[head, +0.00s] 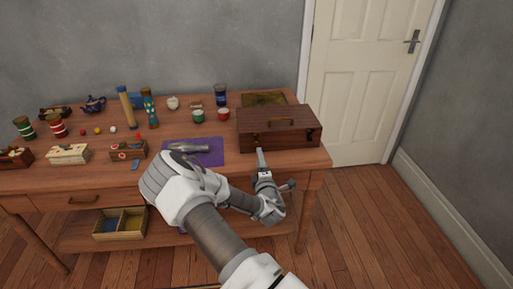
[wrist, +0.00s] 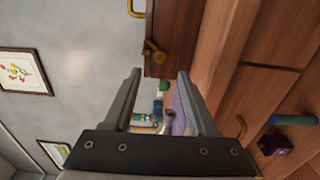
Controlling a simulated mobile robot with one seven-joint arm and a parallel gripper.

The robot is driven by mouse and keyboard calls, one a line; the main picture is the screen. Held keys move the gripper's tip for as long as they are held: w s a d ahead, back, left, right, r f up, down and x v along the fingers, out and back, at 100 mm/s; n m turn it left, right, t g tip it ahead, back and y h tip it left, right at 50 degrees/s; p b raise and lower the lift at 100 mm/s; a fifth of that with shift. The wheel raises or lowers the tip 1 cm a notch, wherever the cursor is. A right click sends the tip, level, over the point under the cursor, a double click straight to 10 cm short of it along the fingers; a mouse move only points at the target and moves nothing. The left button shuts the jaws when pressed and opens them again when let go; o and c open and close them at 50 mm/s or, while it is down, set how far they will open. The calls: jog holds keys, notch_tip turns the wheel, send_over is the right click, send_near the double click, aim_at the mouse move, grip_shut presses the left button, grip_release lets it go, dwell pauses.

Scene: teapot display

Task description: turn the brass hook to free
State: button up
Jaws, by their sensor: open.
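The brass hook (wrist: 153,50) shows in the wrist view on the front of the brown wooden box (wrist: 174,25), near its lower end in this turned picture. In the head view the box (head: 300,136) is closed and stands at the table's right end; the hook is too small to make out there. My gripper (head: 260,153) is just in front of the box. In the wrist view my gripper (wrist: 159,74) is open and empty. The hook lies just beyond the gap between its fingertips, and I see no contact.
A purple mat (head: 208,158) with a grey metal tool (head: 188,147) lies left of the box. Cups, including a red one (head: 223,114), stand behind it. A drawer handle (wrist: 242,130) shows at the wrist view's lower right. The floor right of the table is clear.

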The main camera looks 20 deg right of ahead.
aim_at(256, 144)
jog(key=x, duration=0.8)
jog(key=shift+b, duration=0.3)
grip_shut()
